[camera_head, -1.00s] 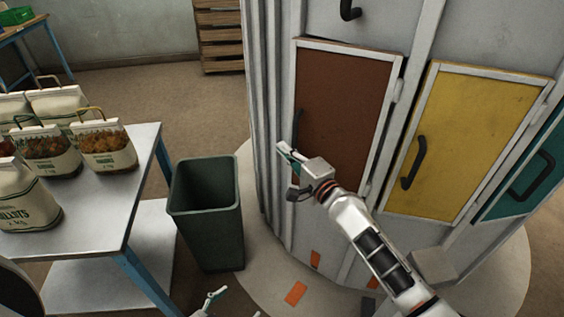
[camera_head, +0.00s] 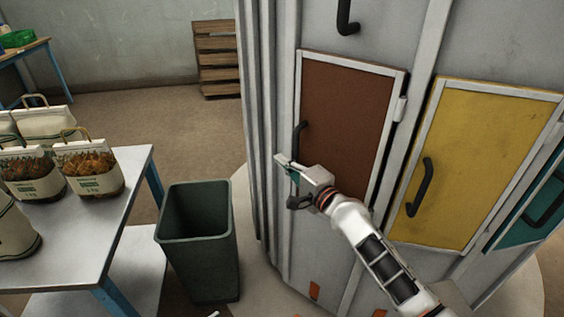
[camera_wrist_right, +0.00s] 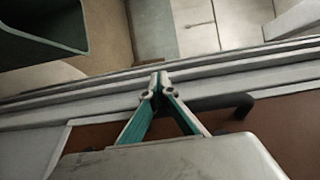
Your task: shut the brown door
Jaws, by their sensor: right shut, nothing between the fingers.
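The brown door (camera_head: 345,115) is set in the grey cabinet and has a white surround. It looks flush or nearly flush; I cannot tell if a small gap remains. Its black handle (camera_head: 299,140) is at its left edge, and a hinge shows on the right. My right gripper (camera_head: 281,160) is shut and empty beside the door's left edge, a little below and left of the handle. In the right wrist view its fingertips (camera_wrist_right: 158,78) meet near the cabinet's ribbed edge, with the dark handle (camera_wrist_right: 225,103) beside them. Only a sliver of my left gripper (camera_head: 213,314) shows at the bottom.
A yellow door (camera_head: 475,150) and a teal door (camera_head: 530,210) are to the right on the same cabinet. A dark green bin (camera_head: 198,245) stands left of the cabinet. A table (camera_head: 105,220) with several sacks is further left.

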